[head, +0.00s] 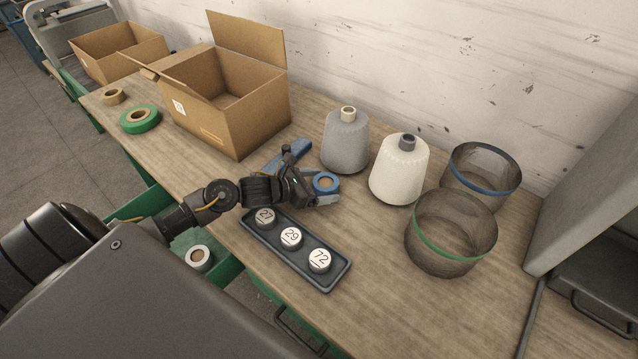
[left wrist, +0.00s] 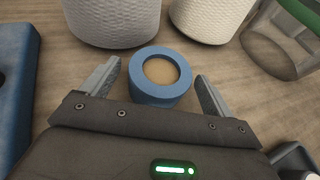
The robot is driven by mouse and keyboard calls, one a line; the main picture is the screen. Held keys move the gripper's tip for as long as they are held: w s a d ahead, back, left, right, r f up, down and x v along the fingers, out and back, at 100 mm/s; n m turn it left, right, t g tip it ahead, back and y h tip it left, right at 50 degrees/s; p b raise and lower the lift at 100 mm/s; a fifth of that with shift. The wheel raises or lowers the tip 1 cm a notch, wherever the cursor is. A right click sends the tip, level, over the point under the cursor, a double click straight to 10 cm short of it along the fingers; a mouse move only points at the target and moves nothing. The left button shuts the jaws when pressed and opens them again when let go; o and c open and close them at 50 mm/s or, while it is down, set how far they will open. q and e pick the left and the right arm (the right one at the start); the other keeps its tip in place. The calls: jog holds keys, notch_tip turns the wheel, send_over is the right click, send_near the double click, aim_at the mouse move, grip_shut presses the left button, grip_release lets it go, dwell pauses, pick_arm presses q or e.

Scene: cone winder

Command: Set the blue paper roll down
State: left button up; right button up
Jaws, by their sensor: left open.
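The blue paper roll (head: 326,183) stands upright on the wooden table, in front of the grey yarn cone. In the left wrist view the blue paper roll (left wrist: 160,77) sits between the two spread fingers, with a gap on each side. My left gripper (head: 318,193) is open around it and does not hold it. The left gripper's fingers also show in the left wrist view (left wrist: 158,88). My right gripper is not in view.
A grey cone (head: 345,142) and a white cone (head: 398,170) stand just behind. A dark tray (head: 335,280) with numbered caps lies in front. A blue object (head: 289,155) lies left of the gripper. An open cardboard box (head: 240,130) stands further left.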

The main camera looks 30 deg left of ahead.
pick_arm(q)
jog(key=shift+r, duration=0.15)
jog(key=shift+s+a, duration=0.15)
jog(key=shift+s, duration=0.05)
jog(key=b+v, duration=0.2)
jog(key=v, duration=0.8)
jog(key=shift+s+a, duration=0.2)
jog(key=shift+s, duration=0.05)
jog(key=shift+s+a+r, duration=0.2)
jog(key=shift+s+r, duration=0.1)
jog(key=shift+s, duration=0.1)
